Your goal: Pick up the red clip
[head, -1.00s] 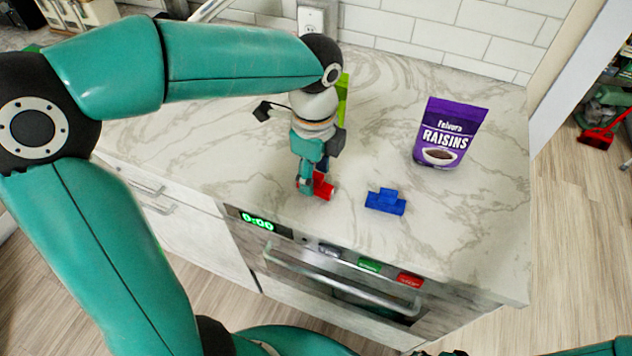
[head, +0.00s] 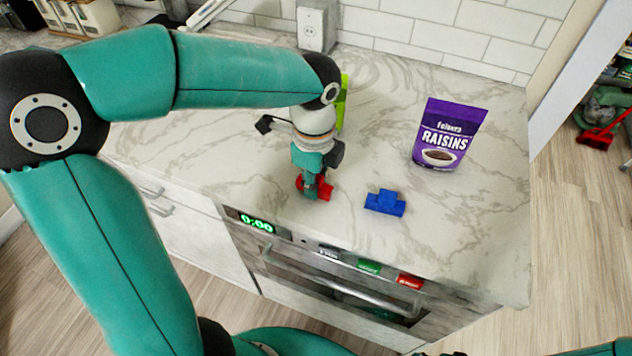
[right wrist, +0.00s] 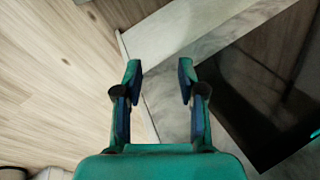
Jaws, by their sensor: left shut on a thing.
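The red clip (head: 326,189) is on the marble counter near its front edge in the head view. My left gripper (head: 312,190) points down at the clip and is shut on it. The fingers hide part of the clip, and I cannot tell whether it touches the counter. My right gripper (right wrist: 158,75) is open and empty in the right wrist view, with floor and the front of a cabinet behind it.
A blue clip (head: 385,202) lies to the right of the red clip. A purple raisins bag (head: 446,134) stands farther back on the right. A green object (head: 343,98) is partly hidden behind my left wrist. The oven front (head: 330,270) is below the counter edge.

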